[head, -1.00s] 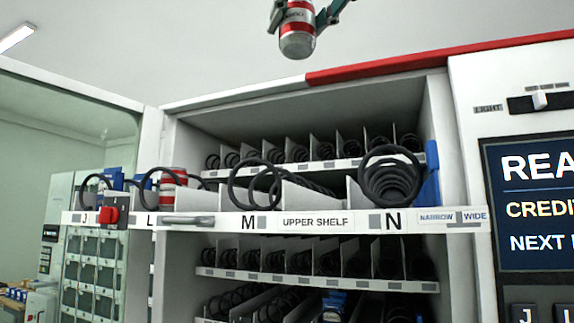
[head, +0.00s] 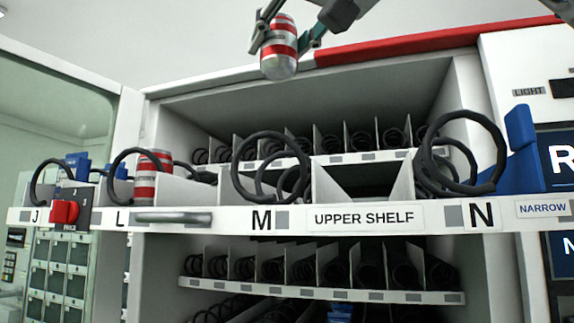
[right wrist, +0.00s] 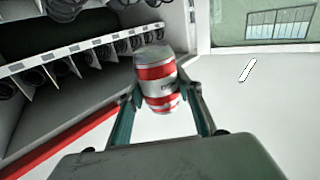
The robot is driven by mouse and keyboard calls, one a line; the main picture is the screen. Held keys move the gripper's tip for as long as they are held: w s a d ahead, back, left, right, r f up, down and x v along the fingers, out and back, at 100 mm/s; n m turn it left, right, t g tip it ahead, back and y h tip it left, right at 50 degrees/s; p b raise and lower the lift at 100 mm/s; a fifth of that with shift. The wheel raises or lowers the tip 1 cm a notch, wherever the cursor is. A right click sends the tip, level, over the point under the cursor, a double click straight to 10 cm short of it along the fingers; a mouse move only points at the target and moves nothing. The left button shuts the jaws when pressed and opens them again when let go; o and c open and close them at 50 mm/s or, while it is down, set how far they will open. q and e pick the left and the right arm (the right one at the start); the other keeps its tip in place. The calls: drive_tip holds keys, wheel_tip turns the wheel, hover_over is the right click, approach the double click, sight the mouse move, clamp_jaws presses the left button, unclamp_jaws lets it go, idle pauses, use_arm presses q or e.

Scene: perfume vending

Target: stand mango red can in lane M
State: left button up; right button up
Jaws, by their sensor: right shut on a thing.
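My right gripper (head: 284,36) is shut on a red and silver can (head: 279,50), high above the upper shelf and roughly over lane M. The can is slightly tilted in the head view. The right wrist view also shows the can (right wrist: 159,80) between the two fingers (right wrist: 160,101); I cannot read its full label. Lane M has a black spiral coil (head: 271,165) behind the M label (head: 261,219) on the white shelf front. A similar red and silver can (head: 152,176) stands in lane L. My left gripper is not in view.
Lane N's coil (head: 462,150) and a blue piece (head: 524,150) are at the right. White dividers separate the lanes. The space above the shelf is open.

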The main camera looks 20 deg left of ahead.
drive_tip(key=shift+w+f+b, duration=0.15)
drive_tip(key=shift+f+b, duration=0.8)
drive_tip(key=shift+f, duration=7.35)
drive_tip(key=shift+f, duration=0.1)
drive_tip(key=shift+f+b, duration=0.45)
drive_tip(key=shift+b, duration=0.05)
